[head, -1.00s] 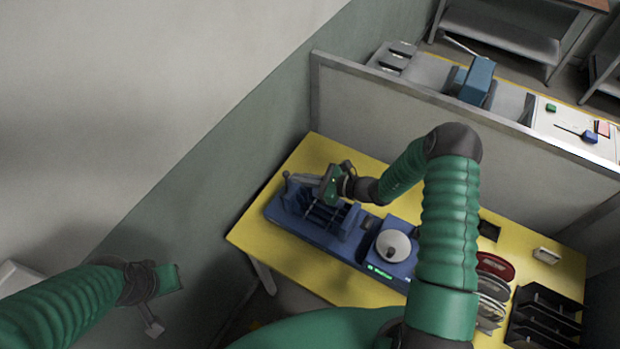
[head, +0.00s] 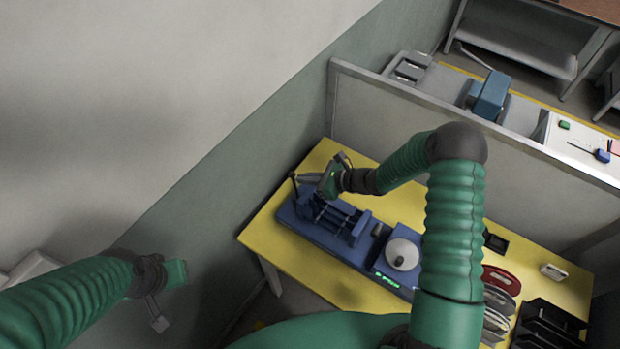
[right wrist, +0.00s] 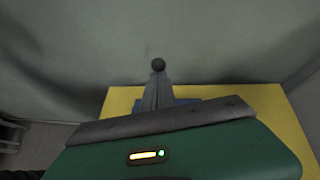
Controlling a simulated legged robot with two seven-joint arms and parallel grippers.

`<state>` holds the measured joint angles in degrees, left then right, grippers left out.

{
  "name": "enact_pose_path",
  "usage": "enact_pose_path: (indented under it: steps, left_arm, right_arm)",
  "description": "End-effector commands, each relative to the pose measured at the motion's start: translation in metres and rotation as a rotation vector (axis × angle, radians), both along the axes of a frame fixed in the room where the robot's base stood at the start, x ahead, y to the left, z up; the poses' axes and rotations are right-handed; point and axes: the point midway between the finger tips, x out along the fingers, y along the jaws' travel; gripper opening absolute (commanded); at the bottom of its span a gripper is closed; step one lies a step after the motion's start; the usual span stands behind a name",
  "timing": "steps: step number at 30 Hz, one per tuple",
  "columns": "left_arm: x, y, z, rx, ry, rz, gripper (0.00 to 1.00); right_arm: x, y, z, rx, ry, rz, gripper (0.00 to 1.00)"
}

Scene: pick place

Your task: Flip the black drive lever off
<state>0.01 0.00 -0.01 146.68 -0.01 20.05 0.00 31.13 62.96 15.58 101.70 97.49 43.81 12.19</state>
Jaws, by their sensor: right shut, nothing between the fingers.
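A blue machine (head: 325,240) stands on the yellow table. The black lever knob (head: 293,175) rises at its far left end; a dark round knob also shows in the right wrist view (right wrist: 158,65), just beyond the fingertips. My right gripper (head: 304,179) is shut and empty, its grey fingers pointing left at the lever; whether they touch it I cannot tell. In the right wrist view its shut fingers (right wrist: 157,92) hide part of the lever and machine. My left gripper (head: 178,273) hangs at the lower left, away from the table, its fingers unclear.
A white round dish (head: 402,254) sits on the machine's right end. Red and grey discs (head: 500,282) and a black rack (head: 548,325) stand at the table's right. A grey partition (head: 380,115) runs behind the table (head: 262,228), with a wall at left.

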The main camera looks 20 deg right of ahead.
Motion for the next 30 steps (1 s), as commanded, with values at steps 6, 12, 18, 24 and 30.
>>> enact_pose_path:
  steps: [6,12,18,24,30]
  left_arm:
    - [0.0,0.0,0.01,0.0,0.0,0.0,0.07]
    - [0.0,0.0,0.0,0.0,0.0,0.0,0.07]
    - [0.0,0.0,-0.009,0.0,0.0,0.0,0.07]
    - [0.0,0.0,-0.014,0.0,0.0,0.0,0.07]
    - [0.0,0.0,-0.015,0.0,0.0,0.0,0.07]
  right_arm:
    - [0.018,0.013,0.006,-0.098,0.114,0.004,0.0]
    - [0.035,0.025,-0.001,-0.098,0.122,-0.001,0.0]
    - [0.048,0.035,-0.003,-0.097,0.122,0.0,0.0]
    - [0.055,0.04,-0.005,-0.096,0.124,-0.002,0.0]
    - [0.057,0.044,-0.005,-0.096,0.123,0.001,0.0]
